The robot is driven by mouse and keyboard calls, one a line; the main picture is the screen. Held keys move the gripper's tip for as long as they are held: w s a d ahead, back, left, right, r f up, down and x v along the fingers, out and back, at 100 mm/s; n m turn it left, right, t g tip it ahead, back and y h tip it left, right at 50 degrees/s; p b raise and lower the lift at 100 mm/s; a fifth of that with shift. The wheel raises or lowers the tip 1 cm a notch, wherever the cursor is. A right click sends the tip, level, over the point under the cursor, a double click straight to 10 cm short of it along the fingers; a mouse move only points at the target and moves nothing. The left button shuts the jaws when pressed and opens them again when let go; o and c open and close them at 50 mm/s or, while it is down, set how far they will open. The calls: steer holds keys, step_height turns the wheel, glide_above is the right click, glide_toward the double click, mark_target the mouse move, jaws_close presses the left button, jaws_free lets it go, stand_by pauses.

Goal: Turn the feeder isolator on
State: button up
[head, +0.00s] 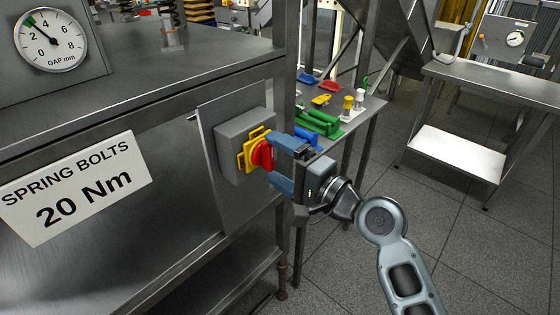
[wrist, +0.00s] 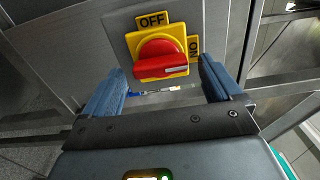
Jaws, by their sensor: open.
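The feeder isolator is a red rotary knob (head: 262,155) on a yellow plate on a grey box (head: 232,140). In the wrist view the red knob (wrist: 160,65) shows close up, with an OFF label (wrist: 152,20) above and an ON label (wrist: 194,48) at the right. Its grip bar lies roughly left to right, and a thin pale mark shows near its right end, on the ON side. My gripper (head: 275,158) is open in front of the knob. Its blue fingers stand on either side, with gaps visible in the wrist view (wrist: 162,78).
The box sits on a steel panel (head: 215,185) at the bench end. Behind my gripper, a small steel table (head: 375,103) holds green, yellow, blue and red items. A steel bench (head: 500,90) stands at the right. The floor (head: 470,215) at the lower right is clear.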

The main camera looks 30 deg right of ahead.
steer(key=b+v, duration=0.2)
steer(key=v, duration=0.5)
steer(key=shift+s, duration=0.35)
steer(key=shift+d, duration=0.1)
steer(key=s+f+n+g+h, duration=0.2)
steer(key=s+f+n+h, duration=0.25)
steer(key=s+f, duration=0.75)
steer(key=s+a+r+n, duration=0.1)
steer(key=s+n, duration=0.4)
steer(key=s, duration=0.5)
steer(key=s+a+r+n+h, duration=0.1)
steer(key=s+r+n, duration=0.3)
steer(key=s, duration=0.6)
steer(key=shift+a+n, duration=0.55)
steer(key=shift+a, duration=0.05)
